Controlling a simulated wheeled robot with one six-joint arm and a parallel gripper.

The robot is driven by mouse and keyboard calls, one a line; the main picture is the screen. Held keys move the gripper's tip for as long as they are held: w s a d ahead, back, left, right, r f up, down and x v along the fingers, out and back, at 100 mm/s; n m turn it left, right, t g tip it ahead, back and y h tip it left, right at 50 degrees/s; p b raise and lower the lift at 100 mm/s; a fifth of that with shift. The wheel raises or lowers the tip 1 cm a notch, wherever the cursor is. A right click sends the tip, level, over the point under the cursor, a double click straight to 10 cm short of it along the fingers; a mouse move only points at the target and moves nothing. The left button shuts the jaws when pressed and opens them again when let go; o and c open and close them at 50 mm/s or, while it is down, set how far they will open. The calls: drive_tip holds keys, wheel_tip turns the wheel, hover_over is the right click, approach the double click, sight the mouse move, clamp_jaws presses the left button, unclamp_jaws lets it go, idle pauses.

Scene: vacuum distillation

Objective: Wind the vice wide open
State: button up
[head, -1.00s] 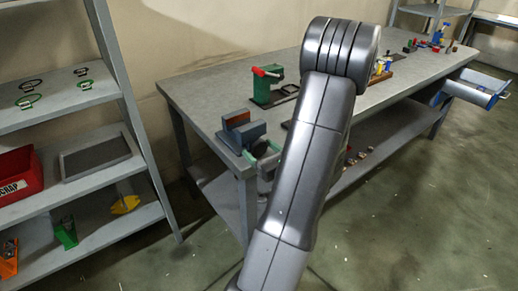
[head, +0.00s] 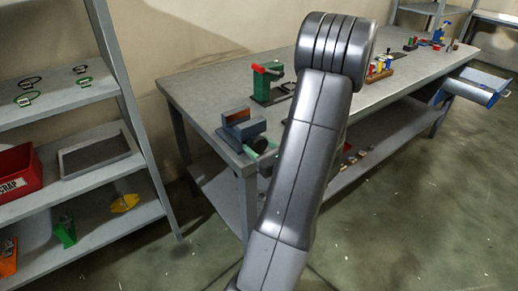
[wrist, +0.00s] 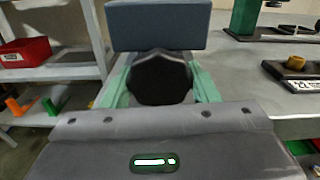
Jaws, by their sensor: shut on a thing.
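The vice (head: 245,129) is a blue-grey block on the near left corner of the workbench, with a brown face showing between its jaws. In the wrist view its blue-grey jaw (wrist: 158,26) fills the top centre. Its round black knob (wrist: 160,80) faces me below that jaw. My gripper (wrist: 161,84) has one green finger on each side of the knob and is shut on it. In the head view the knob (head: 258,144) shows small beside the green fingers, and my arm hides much of my gripper. The exact opening between the jaws is hard to tell.
A green device with a red part (head: 268,80) stands behind the vice on the workbench (head: 200,90). A shelf rack on the left holds a red scrap bin (head: 18,172) and a grey tray (head: 95,155). A blue drawer-like unit (head: 470,92) juts from the bench's right side. Open floor lies at right.

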drive_tip(key=n+b, duration=0.3)
drive_tip(key=b, duration=0.2)
drive_tip(key=shift+f+n, duration=0.2)
drive_tip(key=shift+n, duration=0.2)
drive_tip(key=shift+d+r+n+b, duration=0.1)
drive_tip(key=shift+r+n+b, duration=0.05)
drive_tip(key=shift+n+b, duration=0.55)
drive_tip(key=shift+w, duration=0.1)
drive_tip(key=shift+r, duration=0.2)
idle(0.4)
